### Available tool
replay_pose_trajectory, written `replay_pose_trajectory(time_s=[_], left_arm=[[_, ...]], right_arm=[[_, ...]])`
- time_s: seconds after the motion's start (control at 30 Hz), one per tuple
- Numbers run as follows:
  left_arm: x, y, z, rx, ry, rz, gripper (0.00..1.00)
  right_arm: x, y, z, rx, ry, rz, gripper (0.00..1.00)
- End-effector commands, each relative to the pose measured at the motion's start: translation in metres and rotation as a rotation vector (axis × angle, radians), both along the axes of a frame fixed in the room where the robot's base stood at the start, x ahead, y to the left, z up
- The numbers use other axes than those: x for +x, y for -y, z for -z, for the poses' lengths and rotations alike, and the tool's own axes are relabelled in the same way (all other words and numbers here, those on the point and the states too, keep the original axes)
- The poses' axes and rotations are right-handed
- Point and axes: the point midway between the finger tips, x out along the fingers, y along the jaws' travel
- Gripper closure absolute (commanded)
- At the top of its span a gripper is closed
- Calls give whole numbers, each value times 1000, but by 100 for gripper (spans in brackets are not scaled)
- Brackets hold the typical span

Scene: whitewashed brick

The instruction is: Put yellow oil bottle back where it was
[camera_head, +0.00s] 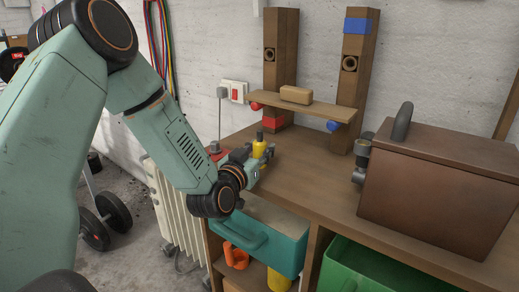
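The yellow oil bottle (259,149) with a dark cap stands upright near the left end of the wooden workbench (300,170). My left gripper (257,162) reaches it from the left, with its fingers around the bottle's body. They appear closed on it and hide part of it. I cannot tell whether the bottle's base touches the bench top. My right gripper is not in view.
A wooden plank (305,105) with a small block (296,95) spans in front of two posts. A brown box (435,190) stands at the right. A teal drawer (265,240) and green bin (375,270) are below. The bench middle is clear.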

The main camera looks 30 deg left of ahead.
Motion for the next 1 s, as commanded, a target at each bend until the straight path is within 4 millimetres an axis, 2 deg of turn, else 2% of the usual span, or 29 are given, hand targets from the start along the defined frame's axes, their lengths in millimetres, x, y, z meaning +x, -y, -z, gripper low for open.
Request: replay_pose_trajectory(time_s=[0.03,0.17,0.43,0.57,1.0], left_arm=[[0,0,0,0,0,0,56],[0,0,0,0,0,0,46],[0,0,-1,0,0,0,46],[-2,0,-7,-2,-1,-1,46],[-84,12,-6,-6,-5,-3,46]], right_arm=[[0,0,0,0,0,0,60],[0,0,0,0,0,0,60],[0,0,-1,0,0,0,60],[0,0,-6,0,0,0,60],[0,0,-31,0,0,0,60]])
